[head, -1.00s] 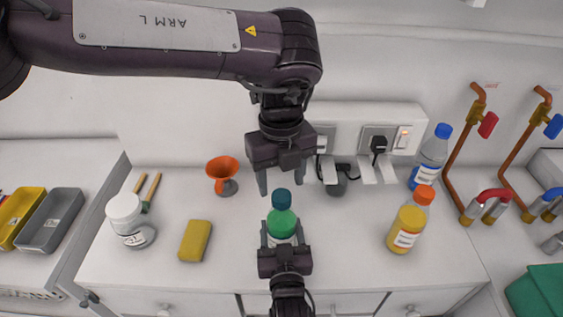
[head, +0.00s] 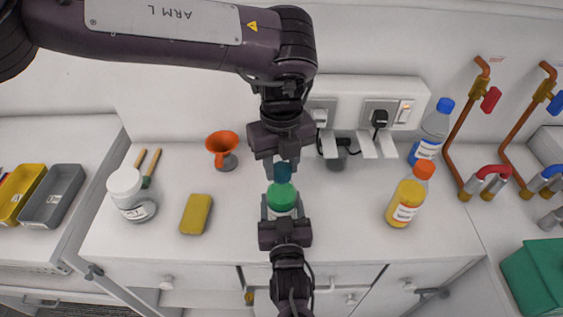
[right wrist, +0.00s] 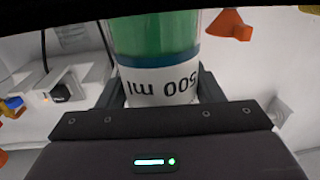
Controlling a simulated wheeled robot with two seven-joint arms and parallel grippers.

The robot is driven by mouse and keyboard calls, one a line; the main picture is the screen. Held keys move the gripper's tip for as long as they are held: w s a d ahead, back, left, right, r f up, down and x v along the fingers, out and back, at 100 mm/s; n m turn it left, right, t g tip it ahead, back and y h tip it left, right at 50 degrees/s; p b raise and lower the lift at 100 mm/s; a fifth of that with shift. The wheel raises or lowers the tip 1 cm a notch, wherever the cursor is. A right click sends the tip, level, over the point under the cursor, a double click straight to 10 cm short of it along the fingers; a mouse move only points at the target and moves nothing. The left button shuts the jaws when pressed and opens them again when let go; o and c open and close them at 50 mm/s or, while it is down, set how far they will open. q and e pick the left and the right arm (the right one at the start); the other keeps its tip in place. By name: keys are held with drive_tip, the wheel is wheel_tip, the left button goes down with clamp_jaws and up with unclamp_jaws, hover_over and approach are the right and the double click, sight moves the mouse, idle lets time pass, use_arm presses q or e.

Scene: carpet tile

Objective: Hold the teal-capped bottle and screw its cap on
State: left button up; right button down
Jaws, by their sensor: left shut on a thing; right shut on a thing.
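The bottle (head: 282,196) has green contents and a dark teal cap (head: 283,172), and it stands upright at the middle of the counter. My right gripper (head: 284,216) is shut around its lower body from the front. In the right wrist view the bottle's white label (right wrist: 165,86) reads 500 ml upside down between the fingers. My left gripper (head: 282,163) comes down from above and is shut on the teal cap at the bottle's top. The fingers partly hide the cap, and I cannot tell how tightly it sits on the neck.
An orange-capped yellow bottle (head: 409,195) and a blue-capped bottle (head: 431,134) stand to the right. A yellow sponge (head: 196,214), white jar (head: 131,194) and orange funnel (head: 221,149) lie left. Sockets (head: 366,113) line the back. The counter between sponge and bottle is clear.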

use_arm(q)
drive_tip(key=o, duration=1.1)
drive_tip(key=shift+o, duration=0.2)
wheel_tip(320, 180, up, 12)
use_arm(e)
drive_tip(key=shift+c, duration=1.5)
unclamp_jaws()
